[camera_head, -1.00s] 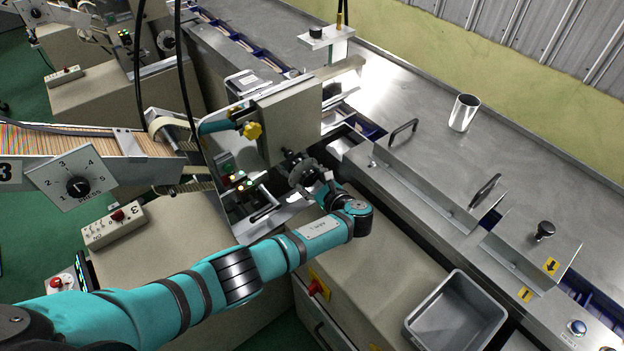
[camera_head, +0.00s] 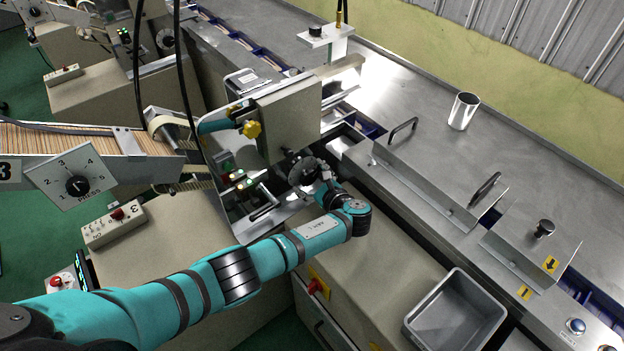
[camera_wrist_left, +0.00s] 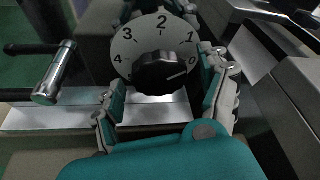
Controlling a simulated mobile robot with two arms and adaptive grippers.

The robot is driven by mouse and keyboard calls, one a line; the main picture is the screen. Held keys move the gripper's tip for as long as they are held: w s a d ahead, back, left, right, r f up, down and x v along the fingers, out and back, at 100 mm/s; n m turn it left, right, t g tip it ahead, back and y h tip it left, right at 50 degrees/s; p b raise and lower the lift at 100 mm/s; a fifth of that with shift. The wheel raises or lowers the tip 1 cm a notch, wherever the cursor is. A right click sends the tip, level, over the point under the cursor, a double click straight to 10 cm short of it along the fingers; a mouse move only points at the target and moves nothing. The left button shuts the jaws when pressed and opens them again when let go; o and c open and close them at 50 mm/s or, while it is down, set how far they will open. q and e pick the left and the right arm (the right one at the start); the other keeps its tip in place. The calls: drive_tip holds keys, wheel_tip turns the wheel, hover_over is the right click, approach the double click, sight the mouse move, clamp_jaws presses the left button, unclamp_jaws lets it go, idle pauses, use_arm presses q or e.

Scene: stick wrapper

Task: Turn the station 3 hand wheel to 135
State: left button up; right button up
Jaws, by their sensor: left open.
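A round grey dial plate with numerals and a black knob (camera_wrist_left: 160,72) shows in the left wrist view. The white mark on the knob points near 0. I cannot tell whether this is the station 3 hand wheel; no 135 reads. My left gripper (camera_wrist_left: 160,88) is open, with teal fingers on either side of the knob; contact is not clear. In the head view the left gripper (camera_head: 300,170) is at the front of the beige machine box (camera_head: 290,118), and its fingertips are hard to make out. My right gripper is not in view.
A square PRESS dial (camera_head: 73,178) and a control box marked 3 (camera_head: 112,222) stand at the left. A metal handle (camera_wrist_left: 54,74) is left of the knob. A grey bin (camera_head: 455,312) and a metal cup (camera_head: 464,110) are to the right.

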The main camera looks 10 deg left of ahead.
use_arm(q)
drive_tip(key=v, duration=1.2)
drive_tip(key=shift+f, duration=0.1)
